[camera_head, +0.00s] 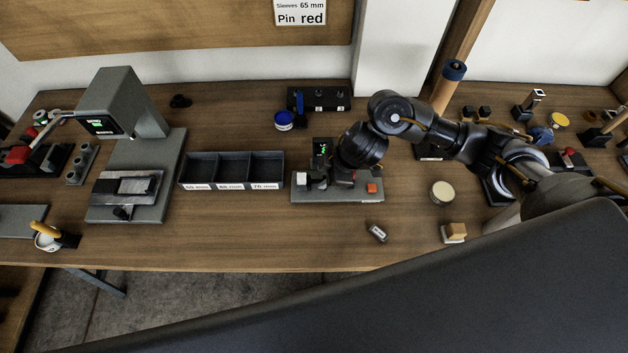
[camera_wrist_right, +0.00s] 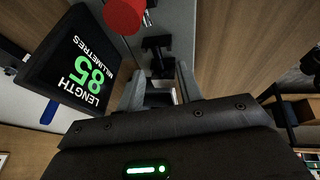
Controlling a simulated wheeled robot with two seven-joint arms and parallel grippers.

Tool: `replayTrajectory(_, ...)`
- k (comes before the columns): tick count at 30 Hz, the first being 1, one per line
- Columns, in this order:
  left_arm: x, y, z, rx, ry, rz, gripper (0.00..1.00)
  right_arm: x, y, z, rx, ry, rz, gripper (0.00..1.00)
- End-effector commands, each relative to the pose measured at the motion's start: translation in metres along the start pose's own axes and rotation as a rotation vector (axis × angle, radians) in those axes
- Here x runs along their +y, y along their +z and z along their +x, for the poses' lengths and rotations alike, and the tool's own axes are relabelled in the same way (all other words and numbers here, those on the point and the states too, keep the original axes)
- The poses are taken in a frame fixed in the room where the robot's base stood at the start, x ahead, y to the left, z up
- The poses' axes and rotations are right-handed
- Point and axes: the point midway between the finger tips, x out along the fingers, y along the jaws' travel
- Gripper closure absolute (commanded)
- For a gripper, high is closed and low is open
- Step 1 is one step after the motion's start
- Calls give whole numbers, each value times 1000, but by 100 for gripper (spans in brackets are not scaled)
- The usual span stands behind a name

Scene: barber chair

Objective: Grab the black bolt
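My right gripper (camera_head: 330,180) is over the grey base of a length gauge (camera_head: 340,196). In the right wrist view its two fingers (camera_wrist_right: 160,85) stand apart, so it looks open. A black T-shaped piece (camera_wrist_right: 157,45) lies just past the fingertips, over the grey plate; I cannot tell whether it is the black bolt or a gauge part. The gauge display (camera_wrist_right: 88,72) reads 85 millimetres. A small black object (camera_head: 181,101) lies alone at the back left of the bench; its shape is too small to name surely. My left gripper is not in view.
A black three-compartment tray (camera_head: 232,187) stands left of the gauge, and a grey press (camera_head: 135,120) beyond it. A small grey cylinder (camera_head: 377,232) lies in front. A round cream-topped item (camera_head: 442,191) stands to the right. The front of the bench is mostly clear.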

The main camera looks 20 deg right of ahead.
Motion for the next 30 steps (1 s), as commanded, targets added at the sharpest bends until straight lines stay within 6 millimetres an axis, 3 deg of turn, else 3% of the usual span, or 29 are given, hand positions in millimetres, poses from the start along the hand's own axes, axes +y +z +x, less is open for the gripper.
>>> replayTrajectory(6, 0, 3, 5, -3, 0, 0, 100, 0, 0, 29, -1, -1, 0, 64)
replayTrajectory(14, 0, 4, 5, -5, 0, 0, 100, 1, 0, 31, 0, 1, -1, 64)
replayTrajectory(23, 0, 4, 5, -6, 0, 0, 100, 1, 0, 31, 0, 1, -1, 99)
replayTrajectory(30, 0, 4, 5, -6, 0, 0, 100, 1, 0, 31, 0, 1, -1, 100)
